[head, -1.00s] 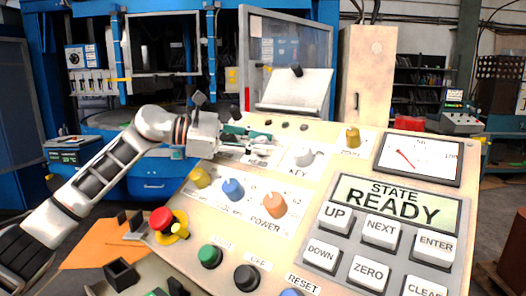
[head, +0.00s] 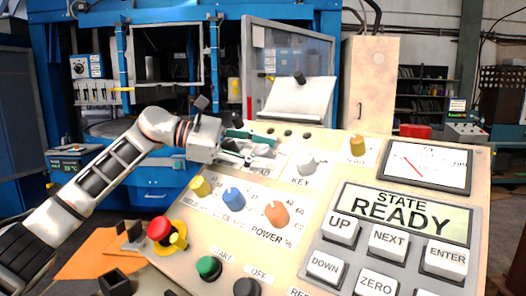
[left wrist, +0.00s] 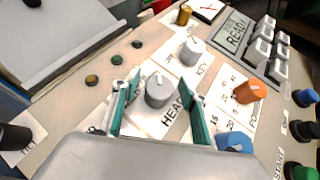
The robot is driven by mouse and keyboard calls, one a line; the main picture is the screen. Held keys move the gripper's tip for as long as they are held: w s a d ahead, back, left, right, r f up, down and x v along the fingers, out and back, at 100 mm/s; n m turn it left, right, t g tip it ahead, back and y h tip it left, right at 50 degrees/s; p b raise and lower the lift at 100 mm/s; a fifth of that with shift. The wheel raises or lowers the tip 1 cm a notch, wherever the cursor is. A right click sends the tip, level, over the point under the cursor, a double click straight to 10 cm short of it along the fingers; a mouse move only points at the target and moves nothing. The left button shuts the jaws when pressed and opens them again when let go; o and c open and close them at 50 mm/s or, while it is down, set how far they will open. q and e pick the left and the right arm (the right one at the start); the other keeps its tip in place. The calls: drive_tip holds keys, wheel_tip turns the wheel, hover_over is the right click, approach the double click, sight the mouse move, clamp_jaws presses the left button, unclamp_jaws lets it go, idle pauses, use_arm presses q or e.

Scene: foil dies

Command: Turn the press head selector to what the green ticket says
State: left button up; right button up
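The press head selector is a grey knob (left wrist: 158,90) beside the printed word HEAD in the left wrist view. In the head view my gripper mostly hides it. My left gripper (head: 250,148) is open over the sloping panel. Its two teal fingers (left wrist: 161,98) stand on either side of the grey knob, with gaps visible on both sides. The fingers hide part of the label. I cannot read the knob's setting. I see no green ticket in either view. My right gripper is not in view.
The white KEY knob (head: 306,164), blue knob (head: 233,197), orange POWER knob (head: 277,213) and yellow knob (head: 200,187) are close by. A red button (head: 159,229) sits at the panel's left edge. A display (head: 402,212) reads STATE READY. A tilted white board (head: 297,101) stands behind.

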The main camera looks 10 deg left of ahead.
use_arm(q)
drive_tip(key=v, duration=1.2)
idle(0.5)
